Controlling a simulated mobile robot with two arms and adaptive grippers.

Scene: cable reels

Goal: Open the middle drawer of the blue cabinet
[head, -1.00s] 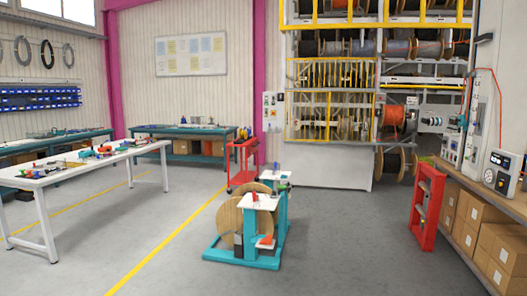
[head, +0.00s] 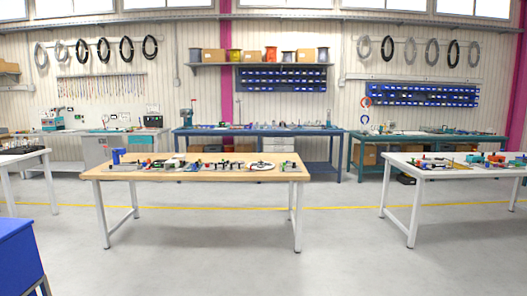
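A blue box-like piece (head: 18,258) is cut off by the lower left corner of the head view. Its flat top and one side show, and I cannot tell whether it is the blue cabinet. No drawer front or handle shows on it. Neither of my grippers is in view.
A wood-topped table (head: 200,172) with white legs stands ahead, with parts on it. White tables stand at the right (head: 455,172) and far left (head: 22,155). A blue workbench (head: 330,132) with pale drawers (head: 278,144) lines the back wall. The grey floor (head: 240,265) in front is clear.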

